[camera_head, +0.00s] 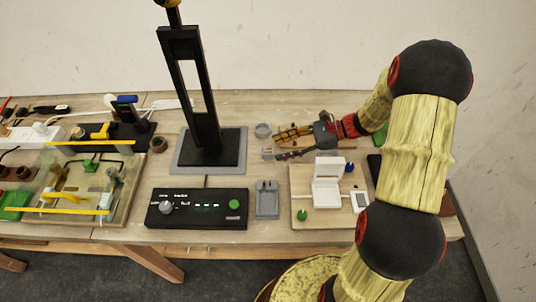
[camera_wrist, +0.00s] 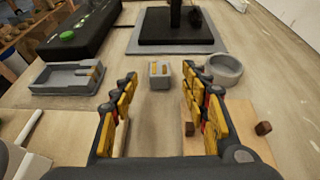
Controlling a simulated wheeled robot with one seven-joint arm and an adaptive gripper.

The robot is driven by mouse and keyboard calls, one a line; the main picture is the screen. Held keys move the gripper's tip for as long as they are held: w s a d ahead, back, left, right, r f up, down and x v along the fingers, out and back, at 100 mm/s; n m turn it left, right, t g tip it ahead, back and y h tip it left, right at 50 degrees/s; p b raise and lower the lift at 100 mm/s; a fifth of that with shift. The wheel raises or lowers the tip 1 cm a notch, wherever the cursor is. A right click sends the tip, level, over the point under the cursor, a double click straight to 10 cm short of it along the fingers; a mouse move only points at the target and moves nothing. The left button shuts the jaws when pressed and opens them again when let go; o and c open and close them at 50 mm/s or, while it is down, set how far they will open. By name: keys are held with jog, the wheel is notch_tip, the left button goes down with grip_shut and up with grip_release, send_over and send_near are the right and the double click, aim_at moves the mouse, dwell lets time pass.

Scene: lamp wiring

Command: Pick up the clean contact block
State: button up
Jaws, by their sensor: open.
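A small grey contact block (camera_wrist: 160,76) with two bright brass-coloured strips on top sits on the wooden bench in the wrist view. It lies just beyond my fingertips, roughly centred between them, and nothing holds it. My gripper (camera_wrist: 158,88) is open, with one yellow-and-black finger on each side and empty space between. In the head view my gripper (camera_head: 273,146) reaches left, low over the bench, behind the grey holder. The block is too small there to make out clearly.
A grey ring-shaped cup (camera_wrist: 223,70) stands close to the right of the block. A grey holder (camera_wrist: 60,78) lies to the left. The black stand's base (camera_wrist: 176,28) is behind. A black console with a green button (camera_head: 197,208) and a white open box (camera_head: 328,183) stand nearer the front.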

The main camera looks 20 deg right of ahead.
aim_at(271, 150)
jog(key=b+x, duration=0.1)
jog(key=x, duration=0.3)
jog(key=shift+s, duration=0.1)
jog(key=shift+c, duration=1.3)
grip_shut()
